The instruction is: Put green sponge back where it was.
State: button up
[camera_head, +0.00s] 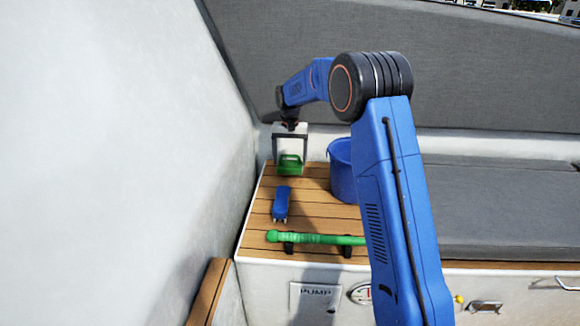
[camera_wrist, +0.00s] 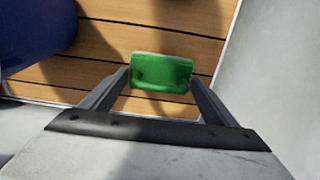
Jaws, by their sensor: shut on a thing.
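The green sponge (camera_head: 290,165) is a small green block at the far left part of the wooden slatted bench top. My gripper (camera_head: 289,155) points down over it, with a finger on each side. In the wrist view the sponge (camera_wrist: 161,73) sits between the fingertips of my gripper (camera_wrist: 160,80), which is shut on it. Wooden slats show behind the sponge. I cannot tell whether the sponge touches the slats or is held just above them.
A blue bucket (camera_head: 343,170) stands right of the sponge, and a blue object (camera_head: 281,203) lies nearer on the slats (camera_head: 255,220). A green bar (camera_head: 315,239) runs along the front edge. A pale wall (camera_head: 190,120) rises on the left, a grey backrest (camera_head: 450,80) behind.

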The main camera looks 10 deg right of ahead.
aim_at(290, 163)
notch_tip(290, 163, down, 4)
jog(key=shift+r, duration=0.25)
jog(key=o, duration=1.4)
jog(key=shift+c, duration=0.2)
jog(key=shift+r, duration=0.1)
